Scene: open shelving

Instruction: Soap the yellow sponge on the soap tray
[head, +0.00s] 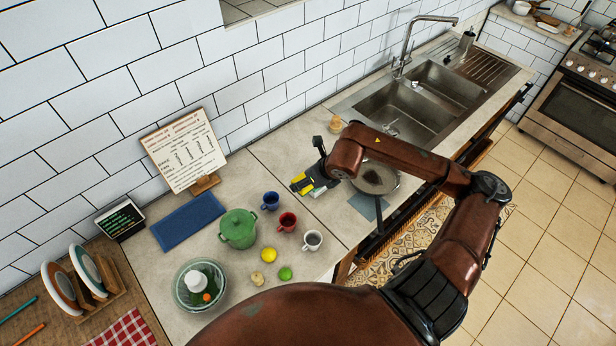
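My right arm comes in from the lower right and reaches over the counter. My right gripper (313,181) is at its end, with a small yellow block that looks like the sponge (299,181) at its fingertips, partly covered by the dark fingers. The gripper looks shut on it, above the counter to the right of the blue cup. I cannot tell for sure which thing is the soap tray. My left gripper is not in view.
A green pot (238,230), blue cup (270,200), red cup (287,221), white cup (312,240), lemon (268,254) and lime (285,273) crowd the counter. A round pan or plate (376,178) lies below my forearm. The sink (405,108) is behind; a recipe board (184,152) stands left.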

